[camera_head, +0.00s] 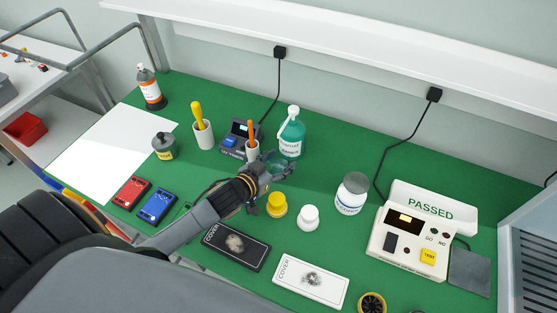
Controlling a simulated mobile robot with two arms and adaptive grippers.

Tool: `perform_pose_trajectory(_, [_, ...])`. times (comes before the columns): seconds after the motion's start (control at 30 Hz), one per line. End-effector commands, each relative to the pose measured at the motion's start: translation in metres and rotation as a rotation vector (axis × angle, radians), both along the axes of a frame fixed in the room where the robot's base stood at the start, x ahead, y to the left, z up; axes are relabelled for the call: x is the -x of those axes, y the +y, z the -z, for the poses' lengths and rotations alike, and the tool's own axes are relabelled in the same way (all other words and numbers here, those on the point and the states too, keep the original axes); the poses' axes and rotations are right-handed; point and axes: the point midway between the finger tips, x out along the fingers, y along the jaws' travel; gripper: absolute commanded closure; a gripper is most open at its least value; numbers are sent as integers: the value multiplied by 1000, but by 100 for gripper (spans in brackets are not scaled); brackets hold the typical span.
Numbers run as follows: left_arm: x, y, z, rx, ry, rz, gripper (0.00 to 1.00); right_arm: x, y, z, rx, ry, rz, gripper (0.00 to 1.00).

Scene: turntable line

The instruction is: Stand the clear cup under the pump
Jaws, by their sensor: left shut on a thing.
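A teal bottle (292,140) with a white pump on top stands upright at the back middle of the green bench. My left gripper (277,168) is just in front of the bottle's base, fingers pointing towards its right side. It is shut on the clear cup, which is hard to make out among the fingers. I cannot tell whether the cup touches the bench or sits under the pump's spout. My right gripper is out of view.
A white holder with an orange handle (251,147) and a small device (237,136) stand left of the gripper. A yellow-capped item (277,204), a white-capped item (308,217) and a white jar (352,194) stand in front and right.

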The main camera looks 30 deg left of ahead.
Motion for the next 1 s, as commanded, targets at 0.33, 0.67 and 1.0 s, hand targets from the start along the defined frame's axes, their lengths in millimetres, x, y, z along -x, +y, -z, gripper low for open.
perform_pose_trajectory(0.33, [0,0,3,1,0,0,39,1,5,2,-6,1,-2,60])
perform_pose_trajectory(0.67, [0,0,3,0,1,0,20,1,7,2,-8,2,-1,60])
perform_pose_trajectory(1.0, [22,3,-6,1,3,0,20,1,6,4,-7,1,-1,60])
